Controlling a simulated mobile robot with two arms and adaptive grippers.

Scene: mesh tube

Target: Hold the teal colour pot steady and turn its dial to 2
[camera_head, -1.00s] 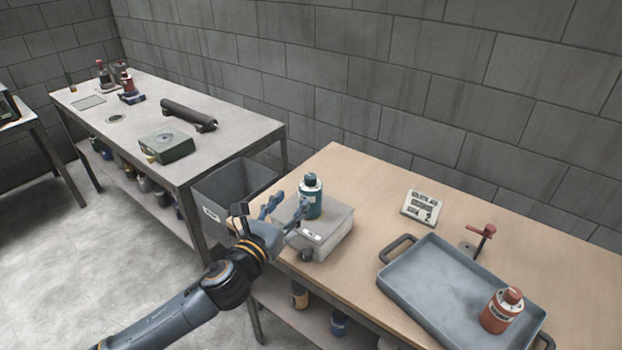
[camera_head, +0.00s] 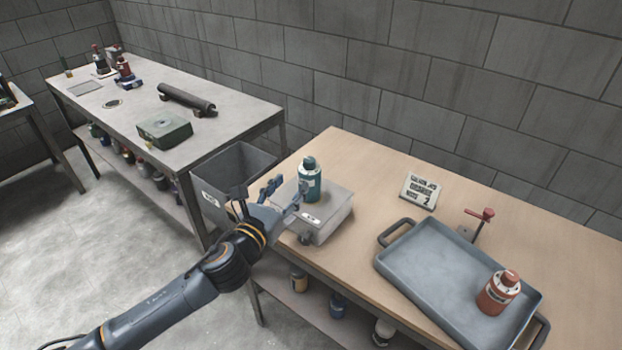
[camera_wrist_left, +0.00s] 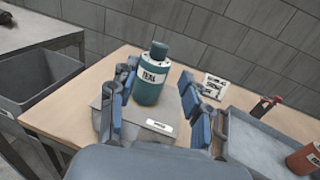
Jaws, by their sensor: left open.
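The teal pot (camera_head: 310,184), a bottle with a dark teal cap and a white label, stands upright on a grey box-like stand (camera_head: 330,212) on the wooden bench. It also shows in the left wrist view (camera_wrist_left: 150,84), where the label reads TEAL. My left gripper (camera_head: 289,194) is open at the near left side of the pot. In the left wrist view its blue fingers (camera_wrist_left: 158,112) are spread, with the pot ahead between them, nearer the left finger. I cannot tell whether a finger touches it. A dark knob (camera_head: 305,238) sits on the stand's front. My right gripper is not in view.
A grey tray (camera_head: 408,262) with a red pot (camera_head: 497,292) lies at the right. A sign card (camera_head: 420,191) and a red-handled clamp (camera_head: 479,222) stand behind it. A grey bin (camera_head: 232,170) is left of the bench. The bench behind the stand is clear.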

